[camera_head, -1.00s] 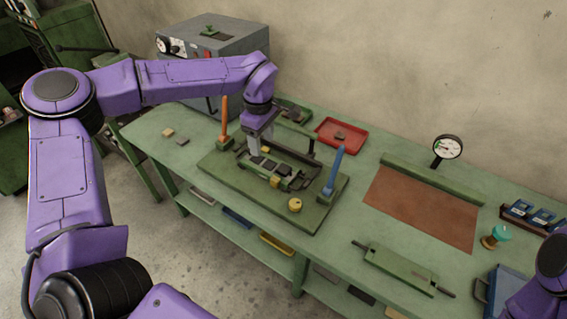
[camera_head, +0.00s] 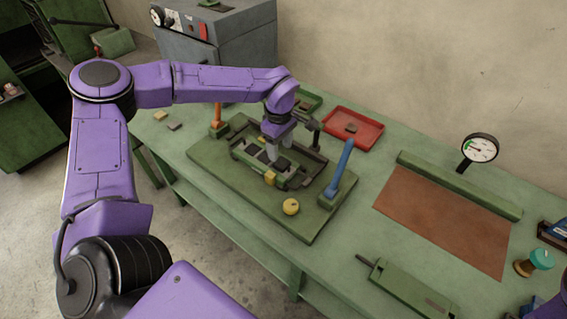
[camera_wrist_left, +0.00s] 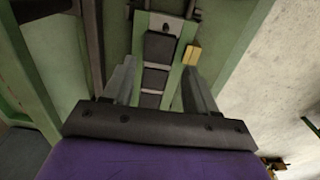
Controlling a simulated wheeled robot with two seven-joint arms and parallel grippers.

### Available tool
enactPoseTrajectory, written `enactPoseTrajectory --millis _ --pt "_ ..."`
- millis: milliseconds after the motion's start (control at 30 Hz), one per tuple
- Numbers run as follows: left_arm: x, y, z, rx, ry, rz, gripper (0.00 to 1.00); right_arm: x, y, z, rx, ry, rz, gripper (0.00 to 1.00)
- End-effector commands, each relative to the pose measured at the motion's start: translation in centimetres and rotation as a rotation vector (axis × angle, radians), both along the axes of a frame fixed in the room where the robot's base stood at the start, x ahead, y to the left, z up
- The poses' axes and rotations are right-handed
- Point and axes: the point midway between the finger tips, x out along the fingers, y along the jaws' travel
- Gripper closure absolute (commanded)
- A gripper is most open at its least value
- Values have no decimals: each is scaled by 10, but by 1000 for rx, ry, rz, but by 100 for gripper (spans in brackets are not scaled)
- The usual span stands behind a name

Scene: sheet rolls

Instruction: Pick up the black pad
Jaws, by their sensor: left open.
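Several black pads (camera_wrist_left: 159,47) lie in a row in a green channel of the fixture (camera_head: 235,178); I cannot tell which one the task means. In the head view the pads (camera_head: 261,156) are small and partly hidden by my gripper. My left gripper (camera_head: 278,158) points down over the row, open. In the left wrist view its two fingers (camera_wrist_left: 158,72) stand on either side of the channel, with pads visible between them and nothing held. Whether the fingertips touch anything is unclear. My right gripper is out of view.
An orange post (camera_head: 217,117) and a blue lever (camera_head: 342,168) rise from the fixture. A red tray (camera_head: 375,127) with a small block stands behind. A brown mat (camera_head: 445,218) and a dial gauge (camera_head: 480,148) are to the right.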

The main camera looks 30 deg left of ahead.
Motion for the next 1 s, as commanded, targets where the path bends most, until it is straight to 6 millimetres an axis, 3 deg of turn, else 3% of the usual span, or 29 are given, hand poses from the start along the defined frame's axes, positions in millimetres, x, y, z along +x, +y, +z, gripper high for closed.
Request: enactPoseTrajectory --millis 300,567,700,767,800,1000 --pt "3 -5 -49 0 2 -2 43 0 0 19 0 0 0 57" --pt "4 -6 -55 0 -2 -4 43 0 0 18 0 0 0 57" --pt "4 -6 -55 0 -2 -4 85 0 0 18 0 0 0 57" --pt "4 -6 -55 0 -2 -4 85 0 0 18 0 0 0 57" --pt "4 -6 -55 0 -2 -4 90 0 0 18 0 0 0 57" --pt "5 -6 -53 0 -3 -4 90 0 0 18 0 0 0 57"
